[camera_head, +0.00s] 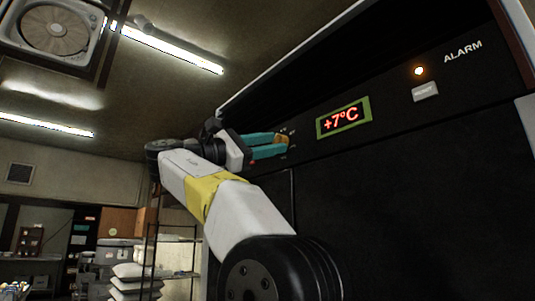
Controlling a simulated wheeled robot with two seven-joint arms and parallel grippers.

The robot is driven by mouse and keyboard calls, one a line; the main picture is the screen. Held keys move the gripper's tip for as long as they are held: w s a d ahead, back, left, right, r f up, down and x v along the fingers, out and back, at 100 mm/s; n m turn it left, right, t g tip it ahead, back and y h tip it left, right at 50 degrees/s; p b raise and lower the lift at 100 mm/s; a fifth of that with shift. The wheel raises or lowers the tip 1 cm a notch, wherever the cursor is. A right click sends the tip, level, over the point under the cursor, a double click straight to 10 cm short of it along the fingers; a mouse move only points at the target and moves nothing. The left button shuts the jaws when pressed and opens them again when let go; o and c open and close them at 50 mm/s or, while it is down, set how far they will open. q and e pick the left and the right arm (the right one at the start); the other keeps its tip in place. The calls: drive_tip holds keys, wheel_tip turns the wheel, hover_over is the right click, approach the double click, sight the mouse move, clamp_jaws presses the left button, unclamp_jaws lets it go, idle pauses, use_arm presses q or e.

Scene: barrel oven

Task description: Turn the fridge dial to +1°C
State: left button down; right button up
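The fridge's dark control panel (390,100) runs along the top of the black fridge. Its lit display (344,117) reads +7°C in red inside a green frame. My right gripper (286,143) is at the panel, left of the display, its two teal fingers a little apart. A small orange-yellow part (281,139), which looks like the dial, shows between the fingertips. The fingers hide most of it, and I cannot tell whether they press on it. Small marks show beside it. My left gripper is not in view.
An amber lamp (418,71) by the word ALARM and a pale button (425,92) are at the panel's right. A shelf rack (178,243) and stacked white sacks (134,271) stand far back at the lower left.

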drive_tip(key=o, duration=0.4)
drive_tip(key=shift+c, duration=0.2)
drive_tip(key=shift+a, duration=0.1)
drive_tip(key=v, duration=0.7)
drive_tip(key=shift+a, duration=0.3)
drive_tip(key=shift+s+f, duration=0.15)
